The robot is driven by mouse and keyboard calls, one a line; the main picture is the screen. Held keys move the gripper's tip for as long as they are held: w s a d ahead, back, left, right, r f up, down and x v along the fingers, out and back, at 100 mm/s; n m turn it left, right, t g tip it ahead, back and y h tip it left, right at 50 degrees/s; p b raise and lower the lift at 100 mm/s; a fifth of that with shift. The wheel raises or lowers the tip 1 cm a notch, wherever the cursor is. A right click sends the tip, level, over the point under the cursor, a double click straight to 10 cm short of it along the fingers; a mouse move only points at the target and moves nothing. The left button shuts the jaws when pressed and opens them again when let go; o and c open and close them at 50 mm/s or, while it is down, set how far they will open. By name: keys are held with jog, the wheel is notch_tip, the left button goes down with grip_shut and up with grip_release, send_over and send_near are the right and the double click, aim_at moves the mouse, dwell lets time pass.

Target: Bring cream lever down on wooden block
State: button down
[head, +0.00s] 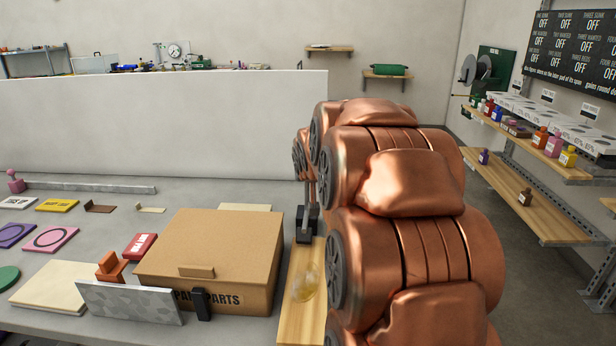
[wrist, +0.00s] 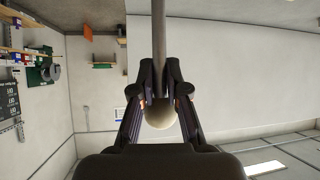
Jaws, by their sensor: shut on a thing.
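In the wrist view, my gripper (wrist: 160,104) is closed around a round cream knob (wrist: 162,125) at the end of a straight grey rod (wrist: 159,35). The wrist picture looks upside down, so the lever seems to stand roughly upright with its knob at the top. In the head view, my copper arm hides the gripper and knob. A long wooden piece (head: 292,318), possibly the wooden block, lies right of the cardboard box, with a glassy yellowish lump (head: 306,282) on it. A dark bracket (head: 307,222) stands at its far end.
The cardboard parts box (head: 215,250) stands close left of the wooden piece. A low white wall (head: 160,122) runs behind. Shelves with bottles (head: 545,143) stand right.

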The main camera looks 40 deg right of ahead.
jog(key=shift+w+r, duration=0.2)
jog(key=shift+r, duration=0.45)
jog(key=c, duration=1.2)
grip_release()
jog(key=shift+a+f, duration=0.1)
jog(key=shift+a, duration=0.05)
jog(key=shift+s+f, duration=0.15)
jog(key=shift+f, duration=0.15)
jog(key=shift+s, duration=0.1)
jog(key=shift+v, duration=5.95)
